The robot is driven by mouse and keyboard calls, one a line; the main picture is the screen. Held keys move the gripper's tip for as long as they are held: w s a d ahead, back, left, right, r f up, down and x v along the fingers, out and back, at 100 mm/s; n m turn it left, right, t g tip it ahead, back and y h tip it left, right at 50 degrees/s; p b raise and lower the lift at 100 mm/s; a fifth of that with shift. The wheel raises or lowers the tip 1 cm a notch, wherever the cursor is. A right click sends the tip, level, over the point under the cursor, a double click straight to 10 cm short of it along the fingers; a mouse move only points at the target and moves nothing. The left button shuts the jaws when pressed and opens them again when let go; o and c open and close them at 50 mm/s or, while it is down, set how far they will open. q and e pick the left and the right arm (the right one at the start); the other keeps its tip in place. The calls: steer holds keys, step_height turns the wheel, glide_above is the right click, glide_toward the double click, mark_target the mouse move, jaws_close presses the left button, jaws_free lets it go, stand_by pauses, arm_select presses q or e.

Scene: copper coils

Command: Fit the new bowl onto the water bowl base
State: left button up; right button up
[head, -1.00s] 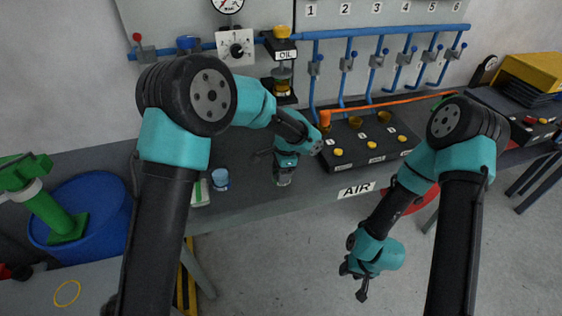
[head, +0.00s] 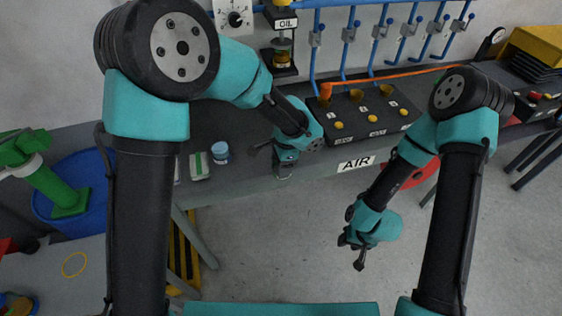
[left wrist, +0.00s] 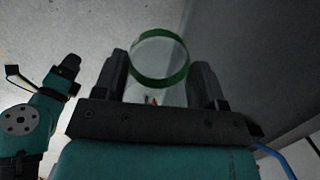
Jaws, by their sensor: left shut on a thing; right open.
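My left gripper (head: 284,168) hangs by the front edge of the bench, to the left of the AIR label. It is shut on a clear bowl with a green rim (left wrist: 160,84), which shows between the two fingers in the left wrist view. In the head view the bowl is small and hard to make out at the fingertips. My right gripper (head: 355,252) is open and empty, pointing down over the floor in front of the bench.
An OIL unit (head: 284,50) hangs on the wall. A black panel with yellow buttons (head: 366,118) sits on the bench, with an orange hose (head: 400,78) behind it. A small blue-topped jar (head: 220,152) and a white-green box (head: 200,168) stand at the left.

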arm_select(q)
steer(key=w+a+r+n+g+h, duration=0.1)
steer(key=w+a+r+n, duration=0.3)
steer(key=n, duration=0.7)
steer(key=w+a, duration=0.2)
steer(key=w, duration=0.2)
steer(key=shift+a, duration=0.4)
steer(key=s+f+n+h, duration=0.1)
steer(key=s+f+n, duration=0.2)
steer(key=s+n, duration=0.4)
steer(key=s, duration=0.3)
steer(key=shift+s+d+f, duration=0.25)
steer(key=shift+s+f, duration=0.05)
steer(key=shift+f, duration=0.05)
steer(key=shift+w, duration=0.1)
steer(key=w, duration=0.5)
steer(key=w+a+f, duration=0.1)
steer(key=w, duration=0.4)
steer(key=w+a, duration=0.1)
steer(key=w, duration=0.4)
steer(key=shift+w+f, duration=0.25)
steer(key=shift+w, duration=0.15)
